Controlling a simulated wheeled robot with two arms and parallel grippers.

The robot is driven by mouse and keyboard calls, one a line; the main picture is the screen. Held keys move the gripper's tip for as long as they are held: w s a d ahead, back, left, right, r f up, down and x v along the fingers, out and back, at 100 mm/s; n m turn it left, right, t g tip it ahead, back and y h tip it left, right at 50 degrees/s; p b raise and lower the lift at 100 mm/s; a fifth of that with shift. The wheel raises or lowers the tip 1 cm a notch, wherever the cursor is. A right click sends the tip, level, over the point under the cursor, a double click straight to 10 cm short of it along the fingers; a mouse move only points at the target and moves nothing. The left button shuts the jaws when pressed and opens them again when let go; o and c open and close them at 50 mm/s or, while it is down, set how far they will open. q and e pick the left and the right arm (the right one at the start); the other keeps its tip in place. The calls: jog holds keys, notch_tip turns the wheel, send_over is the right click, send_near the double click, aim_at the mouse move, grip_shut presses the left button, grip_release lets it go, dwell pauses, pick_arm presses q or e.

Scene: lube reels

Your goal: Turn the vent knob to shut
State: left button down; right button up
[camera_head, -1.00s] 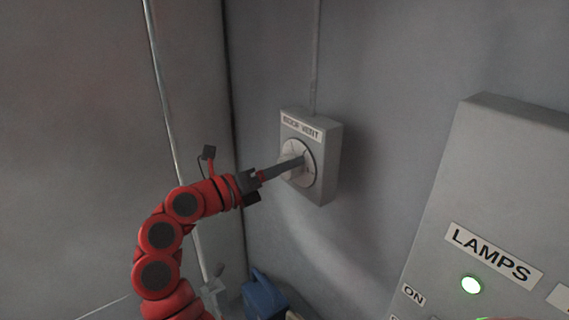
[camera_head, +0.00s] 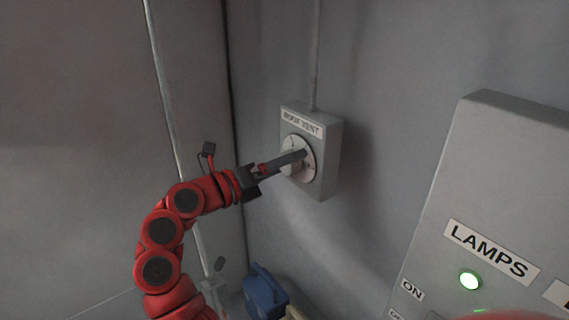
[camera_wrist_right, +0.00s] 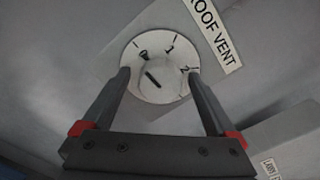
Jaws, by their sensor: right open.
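The vent knob (camera_wrist_right: 152,74) sits on a round pale dial (camera_head: 299,146) on a grey wall box labelled ROOF VENT (camera_head: 325,170). In the right wrist view the dial carries the marks 0, 1 and 2. A dark line on the knob slants from upper left, toward the 0, to lower right. My right gripper (camera_wrist_right: 159,73) is open, with one finger on each side of the knob and a gap to it on both sides. In the head view its fingers (camera_head: 290,162) reach the dial and partly hide the knob. My left gripper is not in view.
A grey panel labelled LAMPS (camera_head: 445,190) with a lit green lamp (camera_head: 470,280) stands at the right. A blue object (camera_head: 263,293) is low, below the vent box. A pipe (camera_head: 315,55) runs up the wall from the box. The wall around the box is clear.

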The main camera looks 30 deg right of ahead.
jog(key=s+a+b, duration=0.2)
jog(key=a+b, duration=0.2)
jog(key=a, duration=1.3)
jog(key=shift+s, duration=0.2)
jog(key=shift+a, duration=0.1)
